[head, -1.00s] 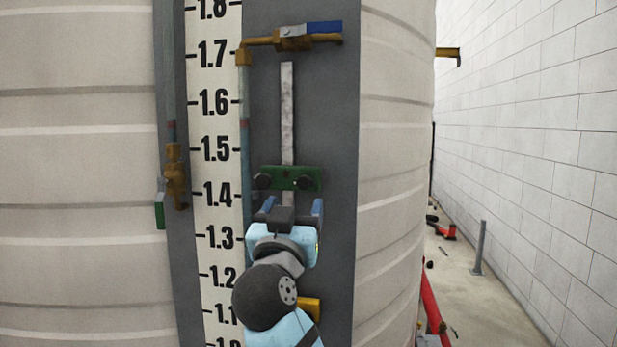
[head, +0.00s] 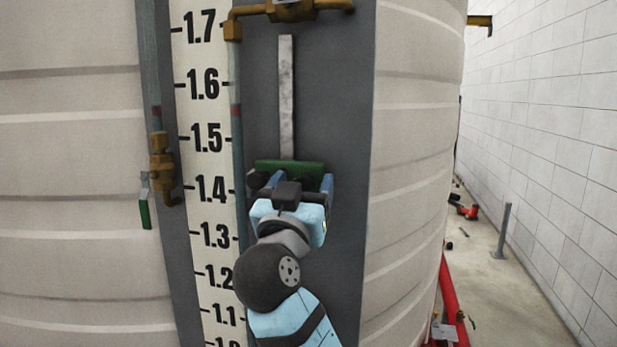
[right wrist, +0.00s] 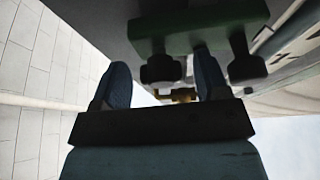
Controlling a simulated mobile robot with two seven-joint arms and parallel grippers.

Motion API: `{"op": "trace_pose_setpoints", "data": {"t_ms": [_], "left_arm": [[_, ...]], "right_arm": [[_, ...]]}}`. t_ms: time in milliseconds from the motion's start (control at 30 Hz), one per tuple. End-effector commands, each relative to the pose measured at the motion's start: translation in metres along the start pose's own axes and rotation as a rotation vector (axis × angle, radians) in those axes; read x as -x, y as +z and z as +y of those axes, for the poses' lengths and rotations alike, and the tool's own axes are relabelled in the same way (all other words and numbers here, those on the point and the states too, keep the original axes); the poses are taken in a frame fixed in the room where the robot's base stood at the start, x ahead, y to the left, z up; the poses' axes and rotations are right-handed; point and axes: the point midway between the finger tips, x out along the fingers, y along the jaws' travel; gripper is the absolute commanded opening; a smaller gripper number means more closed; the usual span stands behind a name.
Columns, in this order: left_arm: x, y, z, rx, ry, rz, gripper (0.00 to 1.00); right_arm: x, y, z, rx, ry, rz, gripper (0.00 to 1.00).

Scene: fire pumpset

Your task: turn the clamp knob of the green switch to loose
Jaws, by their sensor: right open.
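The green switch (head: 290,168) is a block on the vertical metal strip beside the white scale, near the 1.4 mark. It has two dark round knobs. The left knob (head: 257,181) shows just left of my right gripper (head: 298,183); the other is hidden behind the gripper in the head view. In the right wrist view the switch (right wrist: 197,25) is at the top. One knob (right wrist: 160,70) lies between the open blue fingers (right wrist: 163,82), with no clear contact. The other knob (right wrist: 246,67) is outside them, to the right. My left gripper is not in view.
A yellow pipe with a valve (head: 290,10) runs above the strip. A thin vertical pipe (head: 237,140) runs left of the switch. A brass valve with a green handle (head: 145,214) hangs farther left. The grey panel (head: 345,150) right of the switch is clear.

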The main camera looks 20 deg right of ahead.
Motion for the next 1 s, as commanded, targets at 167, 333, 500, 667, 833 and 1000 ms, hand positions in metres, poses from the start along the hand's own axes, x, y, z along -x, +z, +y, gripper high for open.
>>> {"op": "trace_pose_setpoints", "data": {"t_ms": [167,333,500,667,833,1000], "left_arm": [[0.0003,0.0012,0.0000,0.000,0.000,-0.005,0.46],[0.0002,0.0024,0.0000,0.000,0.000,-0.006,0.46],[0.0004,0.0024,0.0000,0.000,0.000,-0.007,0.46],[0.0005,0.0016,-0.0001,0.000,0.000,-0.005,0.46],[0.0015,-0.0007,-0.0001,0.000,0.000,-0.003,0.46],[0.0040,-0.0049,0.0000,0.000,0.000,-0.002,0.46]], "right_arm": [[0.0009,-0.0015,-0.0004,0.000,0.000,0.000,0.68],[0.0010,-0.0014,-0.0004,0.000,0.000,0.000,0.68],[0.0009,-0.0015,-0.0004,0.000,0.000,0.000,0.41],[0.0009,-0.0015,-0.0004,0.000,0.000,0.000,0.19],[0.0007,-0.0018,-0.0003,0.009,-0.005,0.000,0.19],[0.0004,-0.0030,0.0001,0.057,-0.024,0.000,0.19]]}}
